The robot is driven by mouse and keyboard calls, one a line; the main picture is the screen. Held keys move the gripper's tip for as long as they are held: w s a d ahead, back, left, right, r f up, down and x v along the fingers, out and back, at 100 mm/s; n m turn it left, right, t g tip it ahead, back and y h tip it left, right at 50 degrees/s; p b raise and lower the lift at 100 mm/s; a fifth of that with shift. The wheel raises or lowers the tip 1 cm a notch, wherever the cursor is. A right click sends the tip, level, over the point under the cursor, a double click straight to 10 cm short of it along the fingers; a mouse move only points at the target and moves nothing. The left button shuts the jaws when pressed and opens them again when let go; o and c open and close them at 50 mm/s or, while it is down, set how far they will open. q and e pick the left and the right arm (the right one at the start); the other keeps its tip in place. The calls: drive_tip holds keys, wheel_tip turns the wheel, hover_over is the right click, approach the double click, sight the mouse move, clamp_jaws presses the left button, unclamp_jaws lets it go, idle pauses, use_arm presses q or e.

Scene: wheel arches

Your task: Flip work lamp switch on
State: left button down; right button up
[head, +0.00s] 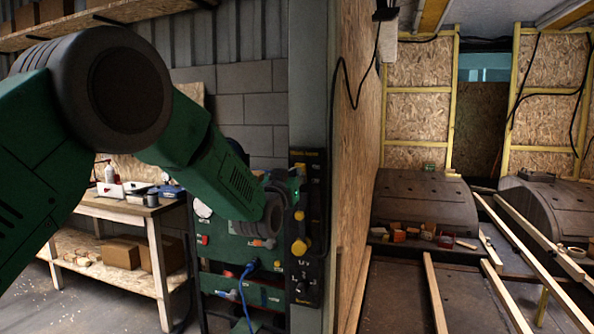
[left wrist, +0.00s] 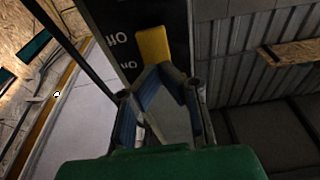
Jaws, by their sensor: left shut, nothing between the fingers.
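A tall black switch panel (head: 308,275) is mounted on the narrow grey post in the middle of the head view. It carries yellow knobs or levers, one of them a yellow knob (head: 299,247) low on the panel. In the left wrist view a yellow switch lever (left wrist: 153,45) stands out beside white lettering on the black panel (left wrist: 110,20). My left gripper (left wrist: 160,70) is shut and empty, its fingertips at the lever's near end. I cannot tell whether they touch. In the head view my left gripper (head: 284,188) is at the panel's upper half, partly hidden by my wrist.
A green machine (head: 250,255) with a blue cable stands left of the panel. A wooden workbench (head: 125,208) with boxes is further left. An OSB wall (head: 355,130) starts right of the post, with wheel arches (head: 425,203) and loose timber beyond. A black cable hangs on that wall.

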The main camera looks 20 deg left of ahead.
use_arm(q)
drive_tip(key=shift+w+r, duration=0.1)
drive_tip(key=shift+w, duration=0.55)
use_arm(e)
drive_tip(key=shift+r, duration=0.15)
drive_tip(key=shift+r, duration=0.1)
